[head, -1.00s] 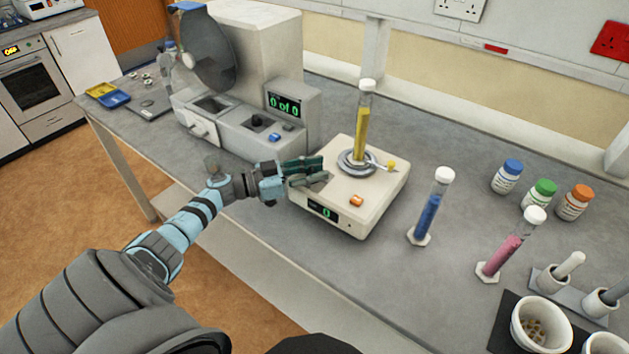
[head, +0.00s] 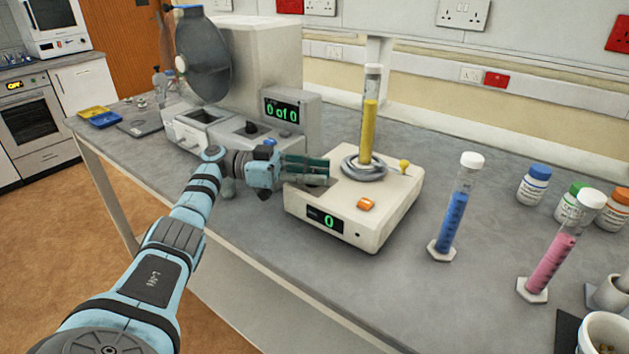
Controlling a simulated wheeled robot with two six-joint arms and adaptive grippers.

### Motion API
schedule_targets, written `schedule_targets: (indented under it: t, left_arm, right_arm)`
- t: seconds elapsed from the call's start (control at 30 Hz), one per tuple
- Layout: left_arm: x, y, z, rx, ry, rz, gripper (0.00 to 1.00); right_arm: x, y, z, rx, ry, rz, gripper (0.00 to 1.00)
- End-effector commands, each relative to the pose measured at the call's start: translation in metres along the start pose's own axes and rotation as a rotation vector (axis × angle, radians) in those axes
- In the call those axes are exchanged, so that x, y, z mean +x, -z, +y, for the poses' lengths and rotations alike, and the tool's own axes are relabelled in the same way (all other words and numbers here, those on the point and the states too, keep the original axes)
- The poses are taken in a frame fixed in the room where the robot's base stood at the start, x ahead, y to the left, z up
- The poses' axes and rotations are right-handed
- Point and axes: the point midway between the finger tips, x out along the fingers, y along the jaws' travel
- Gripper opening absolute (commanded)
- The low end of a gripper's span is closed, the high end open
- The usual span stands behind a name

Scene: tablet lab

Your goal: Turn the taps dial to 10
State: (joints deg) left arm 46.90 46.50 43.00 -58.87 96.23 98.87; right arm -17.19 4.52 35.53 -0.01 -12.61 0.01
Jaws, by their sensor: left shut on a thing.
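The tapping device is a low cream box (head: 390,205) with a green 0 on its front display (head: 325,219) and an orange button (head: 366,204) on top. A measuring cylinder of yellow powder (head: 368,130) stands upright on its round grey platform (head: 364,167). My left gripper (head: 318,172) reaches in from the left over the box's left top edge. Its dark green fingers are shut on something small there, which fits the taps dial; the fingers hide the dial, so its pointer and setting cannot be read. My right gripper is not in view.
Blue (head: 452,220) and pink (head: 550,262) cylinders stand to the right. The bench in front of the box is narrow.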

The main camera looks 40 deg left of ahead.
Motion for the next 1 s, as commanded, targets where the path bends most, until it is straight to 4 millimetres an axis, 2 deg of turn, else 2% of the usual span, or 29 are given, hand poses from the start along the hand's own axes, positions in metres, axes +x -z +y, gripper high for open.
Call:
schedule_targets:
  t: [0.23, 0.27, 0.4, 0.67, 0.77, 0.87, 1.0]
  left_arm:
    - [0.0, -0.002, 0.001, -0.004, -0.002, -0.004, 0.0]
    - [0.0, -0.002, 0.001, -0.004, -0.002, -0.004, 0.29]
    - [0.0, -0.001, 0.0, -0.003, -0.001, -0.003, 0.48]
    - [0.0, 0.0, 0.0, -0.002, 0.0, -0.002, 0.48]
    - [0.0, 0.007, 0.0, 0.0, 0.001, -0.001, 0.48]
    - [0.0, 0.027, 0.0, 0.003, 0.0, -0.001, 0.48]
    - [0.0, 0.064, 0.0, 0.004, 0.0, -0.001, 0.48]
  right_arm:
    - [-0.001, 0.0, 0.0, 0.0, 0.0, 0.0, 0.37]
    - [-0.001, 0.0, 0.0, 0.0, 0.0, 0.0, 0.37]
    - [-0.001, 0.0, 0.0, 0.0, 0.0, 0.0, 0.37]
    - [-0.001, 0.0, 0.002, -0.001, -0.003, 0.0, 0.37]
    - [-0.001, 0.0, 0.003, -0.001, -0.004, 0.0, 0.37]
    - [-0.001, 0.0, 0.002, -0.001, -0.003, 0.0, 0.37]
    - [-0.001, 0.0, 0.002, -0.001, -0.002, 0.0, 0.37]
